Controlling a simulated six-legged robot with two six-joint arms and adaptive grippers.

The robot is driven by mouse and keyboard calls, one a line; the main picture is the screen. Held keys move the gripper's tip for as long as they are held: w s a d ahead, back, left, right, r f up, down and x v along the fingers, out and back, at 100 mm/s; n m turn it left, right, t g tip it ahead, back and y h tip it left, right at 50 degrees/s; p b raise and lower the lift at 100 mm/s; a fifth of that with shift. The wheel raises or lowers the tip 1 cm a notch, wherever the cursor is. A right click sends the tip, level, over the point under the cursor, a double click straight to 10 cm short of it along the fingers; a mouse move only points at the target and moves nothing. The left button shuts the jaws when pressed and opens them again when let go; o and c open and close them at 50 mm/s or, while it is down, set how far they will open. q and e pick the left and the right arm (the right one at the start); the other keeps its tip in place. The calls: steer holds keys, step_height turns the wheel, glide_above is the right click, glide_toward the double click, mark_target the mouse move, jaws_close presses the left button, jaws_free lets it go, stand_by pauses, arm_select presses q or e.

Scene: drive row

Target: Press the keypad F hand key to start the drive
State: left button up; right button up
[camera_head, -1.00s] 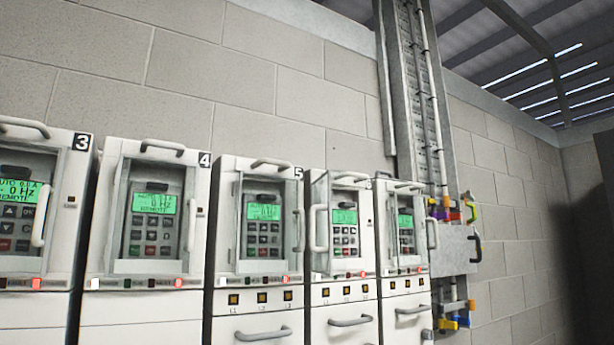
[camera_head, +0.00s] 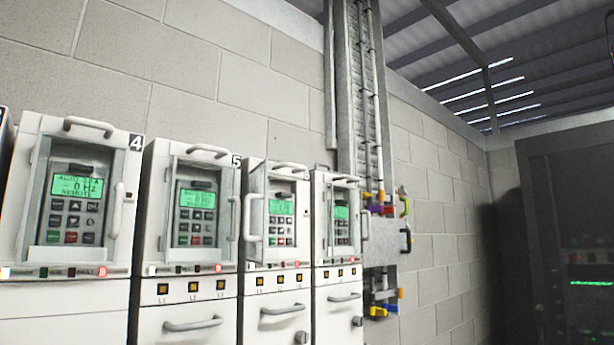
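Several white drive cabinets stand in a row against the wall, each with a keypad and a lit green display in a recess. The keypad of drive 4 (camera_head: 76,207) is nearest and reads 0 Hz with AUTO and REMOTE text. The keypad of drive 5 (camera_head: 195,215) is to its right. Two more keypads, on the third cabinet (camera_head: 281,219) and the last cabinet (camera_head: 341,222), are further right. Small dark, red and green keys show below the displays, but their letters are too small to read. Neither gripper is in view.
A metal cable tray (camera_head: 359,95) runs up the wall behind the last cabinet. Coloured padlocks or tags (camera_head: 385,205) hang beside it. Drawer handles (camera_head: 193,324) and door handles jut from the cabinet fronts. A dark cabinet (camera_head: 570,220) with green lights stands at the right.

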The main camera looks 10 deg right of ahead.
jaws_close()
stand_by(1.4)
